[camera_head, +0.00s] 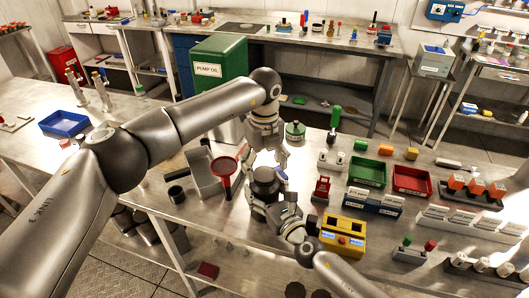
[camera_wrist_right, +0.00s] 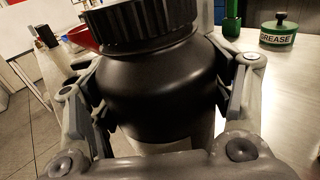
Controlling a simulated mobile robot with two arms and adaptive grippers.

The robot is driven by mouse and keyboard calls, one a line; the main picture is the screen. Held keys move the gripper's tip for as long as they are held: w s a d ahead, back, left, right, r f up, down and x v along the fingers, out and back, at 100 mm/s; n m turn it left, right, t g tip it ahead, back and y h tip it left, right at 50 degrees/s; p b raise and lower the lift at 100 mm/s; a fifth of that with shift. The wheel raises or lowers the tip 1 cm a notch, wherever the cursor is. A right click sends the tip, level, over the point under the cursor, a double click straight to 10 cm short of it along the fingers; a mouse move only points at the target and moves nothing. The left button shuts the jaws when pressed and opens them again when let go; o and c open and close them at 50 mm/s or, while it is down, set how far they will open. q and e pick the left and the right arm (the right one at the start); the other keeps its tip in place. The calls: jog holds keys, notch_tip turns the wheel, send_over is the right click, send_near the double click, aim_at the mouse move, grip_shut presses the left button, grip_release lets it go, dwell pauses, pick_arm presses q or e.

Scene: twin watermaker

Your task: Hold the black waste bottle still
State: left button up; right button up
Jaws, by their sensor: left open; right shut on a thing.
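The black waste bottle (camera_head: 265,178) stands near the middle of the bench in the head view. In the right wrist view the bottle (camera_wrist_right: 158,85) fills the middle, with its ribbed black cap (camera_wrist_right: 140,22) on top. My right gripper (camera_wrist_right: 158,108) is shut on the bottle's body, one finger on each side. In the head view the right gripper (camera_head: 268,202) reaches it from the front. My left gripper (camera_head: 266,155) is open, pointing down just above the bottle's cap. I cannot tell whether its fingertips touch the cap.
A red funnel (camera_head: 224,171) and a grey metal tray (camera_head: 203,178) are left of the bottle. A green grease pot (camera_head: 295,131) stands behind. A red holder (camera_head: 321,188), a yellow box (camera_head: 342,234), and green (camera_head: 367,172) and red (camera_head: 412,181) bins are at right.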

pick_arm(q)
jog(key=shift+f, duration=1.15)
jog(key=c, duration=1.1)
jog(key=m, duration=0.5)
jog(key=shift+m, duration=0.3)
jog(key=m, duration=1.1)
jog(key=shift+m, duration=0.4)
jog(key=m, duration=0.7)
jog(key=o, duration=1.1)
jog(key=shift+o, duration=0.2)
